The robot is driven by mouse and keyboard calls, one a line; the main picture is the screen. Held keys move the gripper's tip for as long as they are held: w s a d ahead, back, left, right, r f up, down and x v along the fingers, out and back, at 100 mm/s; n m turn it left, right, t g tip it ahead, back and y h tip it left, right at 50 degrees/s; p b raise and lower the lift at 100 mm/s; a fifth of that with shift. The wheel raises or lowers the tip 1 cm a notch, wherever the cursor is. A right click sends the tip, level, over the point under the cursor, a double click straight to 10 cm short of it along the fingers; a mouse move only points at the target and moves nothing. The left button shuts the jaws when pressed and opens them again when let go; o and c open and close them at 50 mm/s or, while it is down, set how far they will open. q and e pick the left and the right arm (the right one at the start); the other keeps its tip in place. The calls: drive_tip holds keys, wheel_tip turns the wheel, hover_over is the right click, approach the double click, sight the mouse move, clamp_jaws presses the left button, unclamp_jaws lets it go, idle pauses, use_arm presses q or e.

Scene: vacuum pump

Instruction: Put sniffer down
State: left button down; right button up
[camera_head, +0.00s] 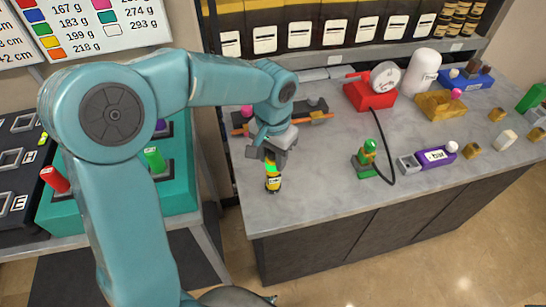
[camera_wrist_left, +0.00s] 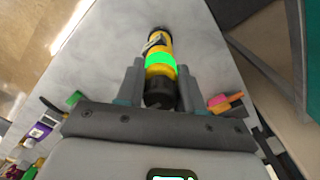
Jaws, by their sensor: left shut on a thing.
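The sniffer, taken to be the yellow and black cylinder with a bright green band, is in my left gripper (camera_head: 271,160) over the front left part of the grey counter (camera_head: 310,208). The sniffer (camera_head: 273,182) points down below the jaws. In the left wrist view the sniffer (camera_wrist_left: 159,60) lies between the two grey fingers, its black end nearest the palm. I cannot tell whether its lower end touches the counter. My right gripper is not in view.
A purple box (camera_head: 436,156) is further right. The counter front middle is clear.

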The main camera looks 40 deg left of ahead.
use_arm(q)
drive_tip(key=shift+w+a+f, duration=0.1)
drive_tip(key=shift+w+f, duration=0.1)
drive_tip(key=shift+f, duration=0.25)
drive_tip(key=shift+s+r, duration=0.1)
drive_tip(key=c, duration=0.7)
unclamp_jaws()
drive_tip(key=shift+f, duration=0.25)
drive_tip(key=shift+r, duration=0.15)
